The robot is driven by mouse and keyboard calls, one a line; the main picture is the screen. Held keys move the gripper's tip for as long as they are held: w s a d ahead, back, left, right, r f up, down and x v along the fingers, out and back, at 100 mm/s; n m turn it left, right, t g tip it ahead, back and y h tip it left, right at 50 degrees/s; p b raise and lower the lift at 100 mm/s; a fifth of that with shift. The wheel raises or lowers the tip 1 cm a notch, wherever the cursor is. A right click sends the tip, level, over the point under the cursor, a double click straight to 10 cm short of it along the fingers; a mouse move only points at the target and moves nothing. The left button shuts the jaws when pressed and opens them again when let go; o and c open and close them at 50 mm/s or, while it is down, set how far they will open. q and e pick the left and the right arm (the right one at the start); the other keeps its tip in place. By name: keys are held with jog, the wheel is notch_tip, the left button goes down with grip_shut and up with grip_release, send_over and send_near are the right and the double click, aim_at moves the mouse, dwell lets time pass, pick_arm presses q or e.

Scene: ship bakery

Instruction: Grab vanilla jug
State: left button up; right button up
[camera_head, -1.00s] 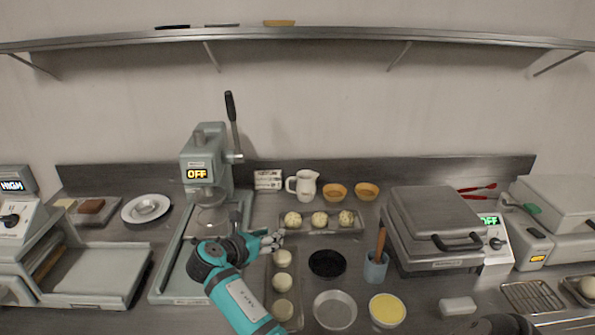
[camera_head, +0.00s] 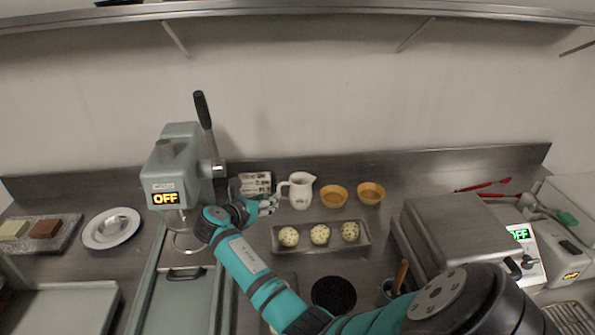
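The white vanilla jug (camera_head: 300,192) stands upright on the steel counter near the back wall, its handle on the left side and its spout on the right. My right gripper (camera_head: 270,205) is just left of the jug, close to the handle. Its fingertips look small and slightly apart, with nothing between them. I see a small gap between the fingers and the handle, though contact is hard to judge. My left gripper is out of view.
Two orange bowls (camera_head: 334,196) stand right of the jug. A tray (camera_head: 277,243) of speckled dough balls lies in front of it, and a small label card (camera_head: 254,184) behind the gripper. A press (camera_head: 180,170) with a tall lever stands left. A grill (camera_head: 460,232) is at right.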

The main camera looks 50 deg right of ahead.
aim_at(294, 192)
jog(key=shift+x, duration=0.8)
jog(key=p+x, duration=0.1)
jog(key=x, duration=0.4)
jog(key=shift+a+f, duration=0.1)
jog(key=shift+a, duration=0.1)
grip_shut()
